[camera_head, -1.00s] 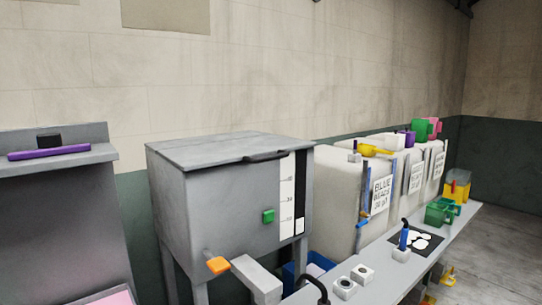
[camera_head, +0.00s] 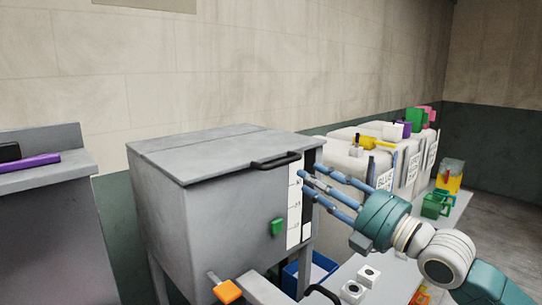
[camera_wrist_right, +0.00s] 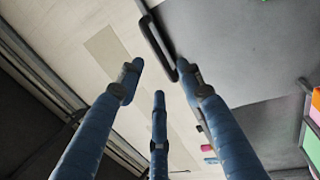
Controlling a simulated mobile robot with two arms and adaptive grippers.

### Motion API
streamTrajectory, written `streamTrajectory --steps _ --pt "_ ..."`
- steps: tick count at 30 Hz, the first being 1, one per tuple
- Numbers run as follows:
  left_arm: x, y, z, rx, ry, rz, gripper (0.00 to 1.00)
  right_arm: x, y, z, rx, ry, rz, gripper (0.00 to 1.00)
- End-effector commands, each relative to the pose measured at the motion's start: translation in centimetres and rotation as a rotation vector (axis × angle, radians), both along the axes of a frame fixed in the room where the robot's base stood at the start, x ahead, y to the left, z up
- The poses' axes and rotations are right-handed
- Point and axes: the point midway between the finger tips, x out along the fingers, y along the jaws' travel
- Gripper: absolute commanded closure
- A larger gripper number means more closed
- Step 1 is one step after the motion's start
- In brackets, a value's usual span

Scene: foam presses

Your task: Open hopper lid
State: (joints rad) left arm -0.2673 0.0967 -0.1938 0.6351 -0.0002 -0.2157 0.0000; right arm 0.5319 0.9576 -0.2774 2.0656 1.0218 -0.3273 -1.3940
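The grey hopper (camera_head: 200,215) stands left of centre in the head view. Its flat lid (camera_head: 205,150) lies shut on top, with a dark bar handle (camera_head: 275,160) along the front edge. My right gripper (camera_head: 308,178) is open and empty, just right of the handle and a little below it, in front of the hopper's white scale strip (camera_head: 294,215). In the right wrist view the spread blue fingers (camera_wrist_right: 160,80) reach toward the handle (camera_wrist_right: 157,48), which shows between and beyond the fingertips. I cannot tell whether a finger touches it. My left gripper is not in view.
An orange-handled valve (camera_head: 227,291) and a green knob (camera_head: 277,227) stick out from the hopper front. White containers (camera_head: 345,150) with scoops and jugs stand to the right, behind my right arm. A grey bench (camera_head: 45,215) with a purple bar stands at the left. The wall above the lid is clear.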

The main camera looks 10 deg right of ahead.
Motion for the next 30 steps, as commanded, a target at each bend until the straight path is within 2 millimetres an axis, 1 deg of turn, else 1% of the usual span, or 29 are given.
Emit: streamTrajectory --steps 1,2,5,6,9,11,14,17,18,21,24,30 --pt "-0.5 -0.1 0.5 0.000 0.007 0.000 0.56 0.3 0.3 0.5 0.001 -0.003 0.002 0.63" --pt "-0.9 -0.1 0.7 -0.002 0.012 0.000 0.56 0.6 0.4 0.7 0.003 -0.003 0.001 0.63" --pt "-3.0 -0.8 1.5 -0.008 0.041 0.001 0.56 1.8 1.3 1.1 0.005 -0.001 0.003 0.63" --pt "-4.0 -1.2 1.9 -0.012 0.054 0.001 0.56 2.5 1.7 1.3 0.005 -0.001 0.002 0.63" --pt "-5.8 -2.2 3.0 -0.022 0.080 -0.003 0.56 4.1 2.8 1.8 0.007 0.000 0.002 0.63" --pt "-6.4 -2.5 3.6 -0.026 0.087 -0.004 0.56 5.1 3.4 1.9 0.006 0.000 0.001 0.63" --pt "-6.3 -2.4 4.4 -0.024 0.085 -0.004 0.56 6.5 4.4 2.1 0.004 0.001 0.001 0.63" --pt "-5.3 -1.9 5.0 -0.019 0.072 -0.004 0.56 7.6 5.0 2.2 0.004 0.001 0.000 0.63" --pt "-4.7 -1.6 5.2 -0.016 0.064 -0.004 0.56 7.9 5.2 2.2 0.003 0.001 0.000 0.63" --pt "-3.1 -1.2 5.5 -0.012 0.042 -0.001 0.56 8.4 5.5 2.2 0.002 0.000 -0.001 0.63" --pt "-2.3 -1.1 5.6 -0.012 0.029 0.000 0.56 8.6 5.7 2.1 0.000 0.000 -0.001 0.63" --pt "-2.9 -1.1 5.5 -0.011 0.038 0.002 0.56 8.6 5.7 2.0 0.000 0.000 -0.001 0.63"
